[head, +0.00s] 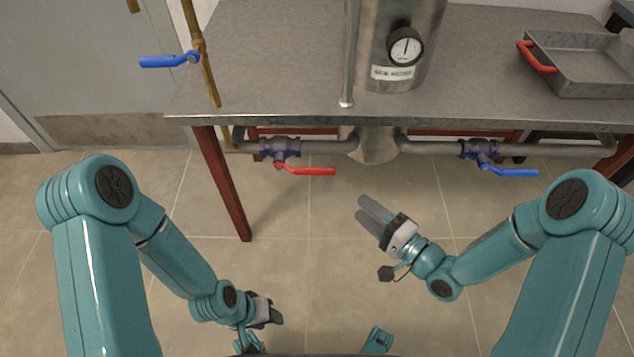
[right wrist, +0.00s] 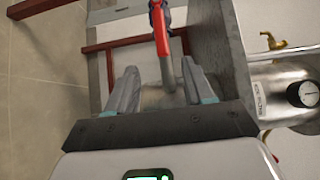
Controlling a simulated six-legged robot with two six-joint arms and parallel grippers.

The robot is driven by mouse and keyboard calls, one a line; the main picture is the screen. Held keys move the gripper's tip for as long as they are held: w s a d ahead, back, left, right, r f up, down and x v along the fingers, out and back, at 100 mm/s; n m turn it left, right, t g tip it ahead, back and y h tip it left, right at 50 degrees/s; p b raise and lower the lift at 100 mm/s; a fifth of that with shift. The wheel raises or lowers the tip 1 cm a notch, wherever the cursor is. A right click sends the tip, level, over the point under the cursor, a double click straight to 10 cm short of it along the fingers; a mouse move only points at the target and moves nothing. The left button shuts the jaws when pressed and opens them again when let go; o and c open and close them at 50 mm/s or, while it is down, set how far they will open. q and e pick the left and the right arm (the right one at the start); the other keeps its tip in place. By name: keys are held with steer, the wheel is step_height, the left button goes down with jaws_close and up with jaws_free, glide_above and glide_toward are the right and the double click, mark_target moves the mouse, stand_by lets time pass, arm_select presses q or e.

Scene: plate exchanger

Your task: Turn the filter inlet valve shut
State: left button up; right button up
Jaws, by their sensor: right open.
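Under the steel bench, a pipe runs along the front with two dark valve bodies. The left one has a red lever (head: 310,170) pointing right, along the pipe. The right one has a blue lever (head: 515,172), also pointing right along the pipe. I cannot read which is the filter inlet valve. My right gripper (head: 369,208) is below and right of the red lever, apart from it, open and empty. In the right wrist view the red lever (right wrist: 158,30) shows ahead, beyond the two spread fingers (right wrist: 160,88). My left gripper (head: 270,317) hangs low at bottom centre-left; its jaws are unclear.
A steel tank with a gauge (head: 405,46) stands on the bench (head: 290,60). A tray with red handles (head: 580,75) is at the right. Another blue lever (head: 168,60) sits on a brass pipe at upper left. A red bench leg (head: 225,190) stands left of the valves. Floor in front is clear.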

mark_target(320, 174)
steer(key=b+x, duration=0.2)
steer(key=x, duration=1.4)
steer(key=shift+b, duration=0.35)
steer(key=shift+d, duration=0.1)
jaws_close()
